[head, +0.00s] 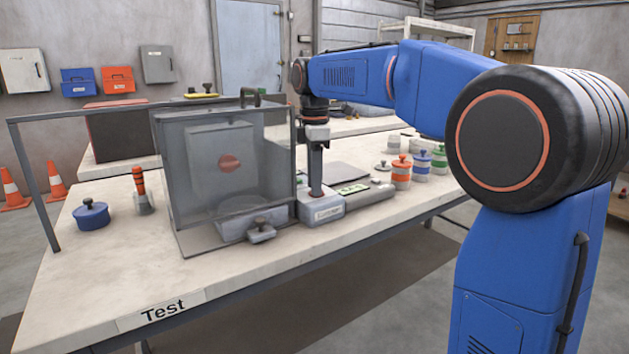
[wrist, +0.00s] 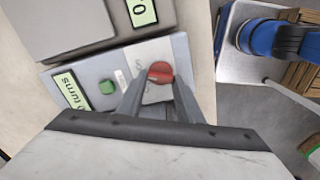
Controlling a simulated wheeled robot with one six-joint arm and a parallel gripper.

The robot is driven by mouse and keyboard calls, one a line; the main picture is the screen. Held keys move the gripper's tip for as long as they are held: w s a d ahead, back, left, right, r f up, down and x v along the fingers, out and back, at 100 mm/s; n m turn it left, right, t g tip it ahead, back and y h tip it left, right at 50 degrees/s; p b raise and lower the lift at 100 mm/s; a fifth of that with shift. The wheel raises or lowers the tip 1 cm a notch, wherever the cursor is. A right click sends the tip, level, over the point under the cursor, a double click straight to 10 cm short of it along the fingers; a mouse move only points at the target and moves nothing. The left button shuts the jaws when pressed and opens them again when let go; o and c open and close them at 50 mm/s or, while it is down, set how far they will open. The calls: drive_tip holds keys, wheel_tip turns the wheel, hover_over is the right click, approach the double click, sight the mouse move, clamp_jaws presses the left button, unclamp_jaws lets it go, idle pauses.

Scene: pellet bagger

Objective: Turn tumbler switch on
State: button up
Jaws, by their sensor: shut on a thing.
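The tumbler switch appears as a red knob (wrist: 160,72) on a pale plate of the grey control box (wrist: 65,77) in the wrist view. My gripper (wrist: 160,84) points at the knob, with one finger on each side of it, and is shut on it. The lettering beside the knob is too blurred to read. In the head view my gripper (head: 316,190) reaches down to the control box (head: 322,210) on the bench, just right of the clear tumbler enclosure (head: 200,185). My own arm and gripper hide the knob there.
A green button (wrist: 106,87) and a "turns" display (wrist: 75,91) sit beside the knob. Another device with a display (wrist: 142,12) is close by. Lidded jars (head: 401,172) stand to the right on the bench. A blue pot (head: 91,214) stands at left.

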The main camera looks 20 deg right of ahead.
drive_tip(key=shift+m, duration=0.9)
drive_tip(key=o, duration=1.1)
drive_tip(key=shift+r, duration=0.1)
wheel_tip(320, 180, up, 17)
drive_tip(key=shift+r, duration=0.1)
